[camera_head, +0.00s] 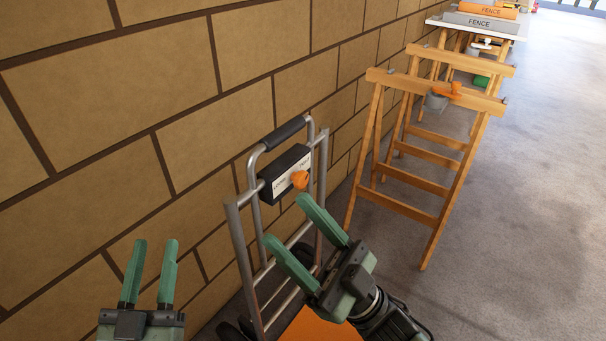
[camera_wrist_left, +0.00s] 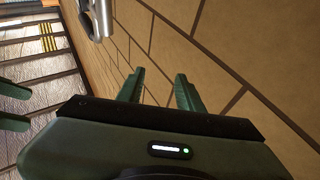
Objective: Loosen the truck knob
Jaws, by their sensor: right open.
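The hand truck (camera_head: 237,225) has a grey tubular frame and stands against the brick wall. Its orange knob (camera_head: 299,179) sits on the front of a black box (camera_head: 291,161) with a white label, below the black handle grip. My right gripper (camera_head: 287,219) is open and empty. In the head view its fingertips are just below the knob and apart from it. My left gripper (camera_head: 156,244) is open and empty, left of the truck near the wall. Its fingers also show in the left wrist view (camera_wrist_left: 160,76), pointing along the wall.
Wooden sawhorses (camera_head: 430,80) stand to the right, with another orange knob (camera_head: 448,90) on a grey fitting. A white-topped table (camera_head: 470,27) with "FENCE" blocks is behind. The brick wall (camera_head: 80,90) bounds the left. Concrete floor (camera_head: 530,210) on the right is clear.

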